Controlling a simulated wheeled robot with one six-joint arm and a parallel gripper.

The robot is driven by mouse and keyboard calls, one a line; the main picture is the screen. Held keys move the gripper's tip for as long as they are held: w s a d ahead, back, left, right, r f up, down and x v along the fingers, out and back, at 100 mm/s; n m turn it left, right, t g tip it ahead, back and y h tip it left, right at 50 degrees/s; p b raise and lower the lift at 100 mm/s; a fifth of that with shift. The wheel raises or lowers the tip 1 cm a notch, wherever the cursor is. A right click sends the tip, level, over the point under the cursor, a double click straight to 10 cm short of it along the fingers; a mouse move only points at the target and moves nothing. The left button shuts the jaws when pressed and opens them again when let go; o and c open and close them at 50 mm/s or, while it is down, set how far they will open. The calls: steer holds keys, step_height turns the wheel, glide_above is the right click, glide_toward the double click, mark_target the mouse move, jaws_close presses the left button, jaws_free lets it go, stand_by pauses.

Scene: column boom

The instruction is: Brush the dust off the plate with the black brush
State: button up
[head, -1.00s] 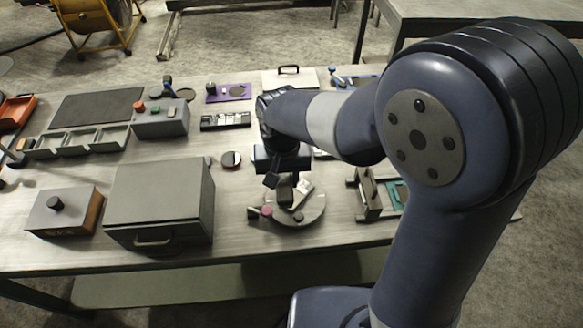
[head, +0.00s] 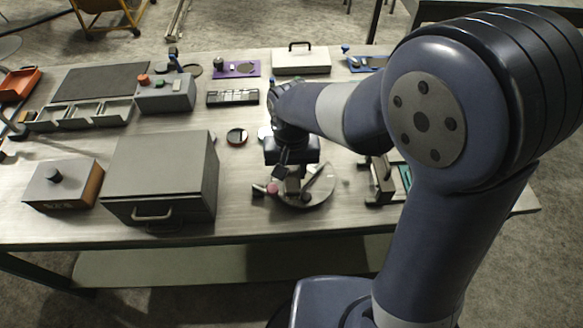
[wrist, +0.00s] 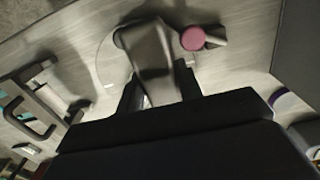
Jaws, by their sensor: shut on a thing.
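My gripper (head: 291,176) is low over a round grey plate (head: 318,190) near the front of the bench. In the wrist view my gripper (wrist: 158,88) has its dark fingers on either side of a grey tapered piece (wrist: 151,50) and is shut on it. I cannot tell whether this piece is the black brush or part of something standing on the plate. The round plate shows only in part behind it in the wrist view (wrist: 106,62). A pink-ended knob (head: 272,188) sits at the plate's left edge. Dust cannot be made out.
A grey box with a handle (head: 160,172) and a smaller knobbed box (head: 62,186) stand to the left. A grey bracket fixture (head: 381,178) is close on the right. A small round black-rimmed disc (head: 237,136) lies behind left. Bare bench lies between box and plate.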

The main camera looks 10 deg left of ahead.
steer(key=shift+f+b, duration=0.75)
steer(key=shift+f, duration=0.25)
stand_by(0.4)
